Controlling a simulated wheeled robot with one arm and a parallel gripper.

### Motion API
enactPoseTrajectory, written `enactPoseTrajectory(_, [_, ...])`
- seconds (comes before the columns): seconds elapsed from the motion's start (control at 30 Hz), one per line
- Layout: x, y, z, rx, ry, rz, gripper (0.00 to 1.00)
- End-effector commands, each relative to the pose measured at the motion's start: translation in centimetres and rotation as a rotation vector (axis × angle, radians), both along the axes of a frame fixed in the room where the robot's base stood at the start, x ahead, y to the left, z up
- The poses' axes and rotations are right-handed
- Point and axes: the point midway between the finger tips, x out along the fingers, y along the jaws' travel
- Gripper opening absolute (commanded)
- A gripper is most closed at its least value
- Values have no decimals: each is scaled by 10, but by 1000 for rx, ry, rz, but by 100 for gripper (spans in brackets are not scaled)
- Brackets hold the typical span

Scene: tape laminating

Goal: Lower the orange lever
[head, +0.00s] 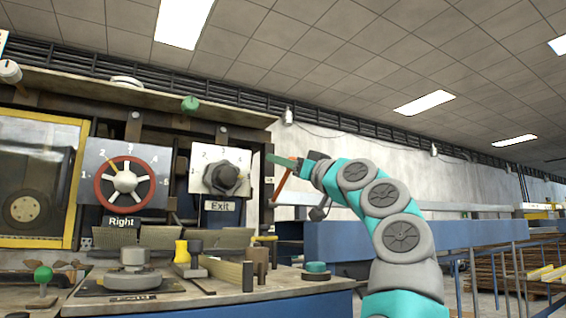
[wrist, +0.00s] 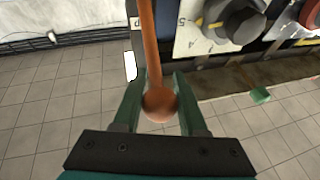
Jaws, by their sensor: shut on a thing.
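The orange lever (wrist: 147,45) is a rod with a round ball knob (wrist: 160,103) at its end. In the wrist view the knob sits between the two green fingers of my gripper (wrist: 157,88), which is shut on it. In the head view the lever (head: 283,184) shows as a short, slanted orange rod beside the right end of the machine panel. My gripper (head: 282,161) is at its upper end there. The fingers partly hide the knob in the head view.
A grey dial over an "Exit" label (head: 221,177) is close to the left of the lever. A red-ringed wheel labelled "Right" (head: 124,183) is further left. A control desk (head: 215,297) with several knobs juts out below.

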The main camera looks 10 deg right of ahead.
Motion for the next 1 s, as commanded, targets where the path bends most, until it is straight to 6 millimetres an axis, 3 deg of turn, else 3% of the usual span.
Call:
enactPoseTrajectory(0.57, [0,0,-1,1,-3,-1,0])
enactPoseTrajectory(1.0, [-8,-2,-13,32,-103,-2,0])
